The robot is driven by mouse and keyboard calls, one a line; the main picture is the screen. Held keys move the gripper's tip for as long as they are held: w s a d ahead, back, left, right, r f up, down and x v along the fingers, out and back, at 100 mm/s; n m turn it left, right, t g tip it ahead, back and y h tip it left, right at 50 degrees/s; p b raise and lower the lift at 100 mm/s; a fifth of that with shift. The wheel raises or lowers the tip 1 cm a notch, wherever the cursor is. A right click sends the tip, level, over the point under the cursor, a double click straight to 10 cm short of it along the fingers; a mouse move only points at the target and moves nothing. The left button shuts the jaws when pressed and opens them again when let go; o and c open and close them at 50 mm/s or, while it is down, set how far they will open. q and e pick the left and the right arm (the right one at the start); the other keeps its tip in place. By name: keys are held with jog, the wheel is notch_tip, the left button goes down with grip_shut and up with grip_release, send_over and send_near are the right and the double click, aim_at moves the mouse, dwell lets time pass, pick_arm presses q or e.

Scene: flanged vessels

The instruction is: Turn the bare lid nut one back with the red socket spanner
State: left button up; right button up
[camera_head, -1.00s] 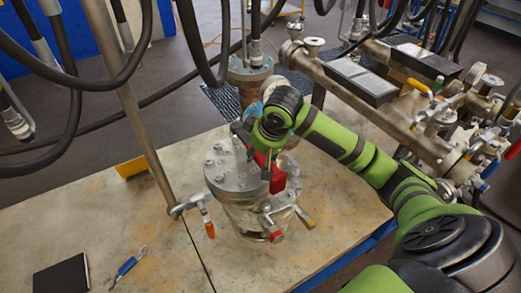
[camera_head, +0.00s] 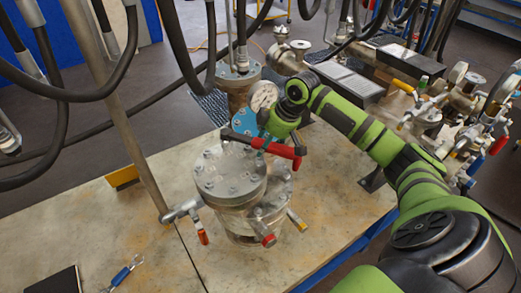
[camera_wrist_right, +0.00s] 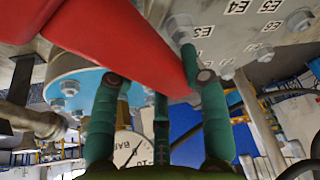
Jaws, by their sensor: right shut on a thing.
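My right gripper (camera_head: 274,142) is shut on the red socket spanner (camera_head: 286,151), above the back right edge of the lid. The spanner lies roughly level, with a red handle end to the right and a dark end to the left. In the right wrist view the spanner (camera_wrist_right: 125,38) crosses in front of the fingers of my right gripper (camera_wrist_right: 160,100). The round grey lid (camera_head: 228,174) has several nuts around its rim. In the wrist view a lid nut (camera_wrist_right: 299,19) sits near labels E3 to E5. I cannot tell which nut is the bare one. My left gripper is out of view.
A blue flange (camera_head: 243,121) and a pressure gauge (camera_head: 264,95) stand behind the lid. Black hoses and a slanted metal post (camera_head: 123,122) hang or stand at left. Valves and pipes crowd the right. The table's (camera_head: 120,215) front left is mostly clear.

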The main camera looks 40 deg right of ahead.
jog(key=shift+w+d+r+n+g+y, duration=0.15)
jog(key=shift+w+d+r+n, duration=0.2)
jog(key=shift+r, duration=0.5)
jog(key=shift+w+d+r+n+g+y, duration=0.1)
jog(key=shift+w+d+r+n, duration=0.25)
jog(key=shift+r, duration=0.55)
jog(key=shift+w+d+r+n+g+y, duration=0.2)
jog(key=shift+r+n, duration=0.3)
jog(key=shift+r, duration=0.35)
jog(key=shift+s, duration=0.1)
